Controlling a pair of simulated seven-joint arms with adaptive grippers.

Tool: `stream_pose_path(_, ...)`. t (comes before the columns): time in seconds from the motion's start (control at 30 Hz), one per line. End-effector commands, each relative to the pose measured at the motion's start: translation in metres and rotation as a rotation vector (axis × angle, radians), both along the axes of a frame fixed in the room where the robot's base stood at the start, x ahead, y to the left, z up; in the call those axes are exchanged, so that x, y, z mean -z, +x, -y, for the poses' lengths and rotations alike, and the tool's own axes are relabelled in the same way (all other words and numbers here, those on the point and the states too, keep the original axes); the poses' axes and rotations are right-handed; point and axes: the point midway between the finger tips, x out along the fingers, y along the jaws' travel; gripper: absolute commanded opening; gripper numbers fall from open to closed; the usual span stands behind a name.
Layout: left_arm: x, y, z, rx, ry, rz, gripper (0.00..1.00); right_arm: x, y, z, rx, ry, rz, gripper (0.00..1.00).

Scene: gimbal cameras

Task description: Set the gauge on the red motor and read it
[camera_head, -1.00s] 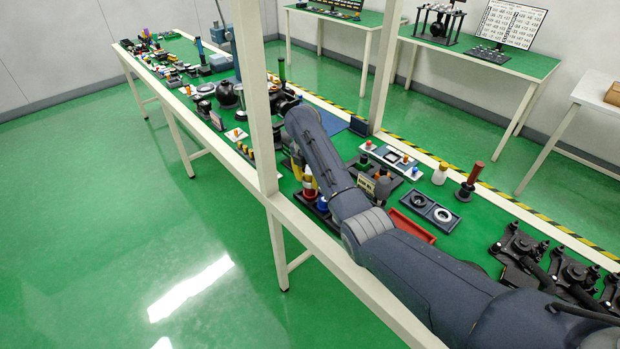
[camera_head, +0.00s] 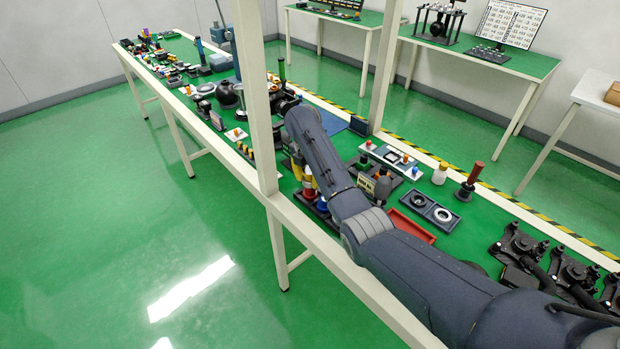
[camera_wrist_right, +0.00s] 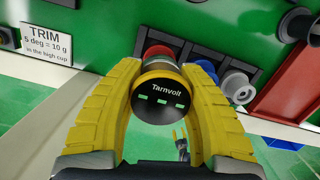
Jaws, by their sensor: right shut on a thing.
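In the right wrist view my right gripper (camera_wrist_right: 159,68) has its two yellow fingers shut around a round black gauge (camera_wrist_right: 160,100). Its face is marked "Tarnvolt" and shows several green dashes. A red round part (camera_wrist_right: 160,52), perhaps the red motor, shows just beyond the gauge and is mostly hidden by it. I cannot tell whether the gauge touches it. In the head view my arm hides most of the right gripper. My left gripper is not in view.
A blue round part (camera_wrist_right: 207,70) and a grey-white one (camera_wrist_right: 237,86) stand beside the red one along a dark rack. A white "TRIM" sign (camera_wrist_right: 52,42) is at left. A red tray (camera_head: 411,226) and a dark two-well tray (camera_head: 430,211) lie right of my arm.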

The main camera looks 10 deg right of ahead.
Motion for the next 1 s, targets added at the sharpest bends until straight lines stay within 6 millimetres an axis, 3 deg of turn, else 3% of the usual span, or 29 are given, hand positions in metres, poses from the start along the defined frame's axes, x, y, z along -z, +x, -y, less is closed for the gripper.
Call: stream_pose_path(1.0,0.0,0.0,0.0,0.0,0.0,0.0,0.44,0.018,0.0,0.0,0.001,-0.001,-0.001,0.05)
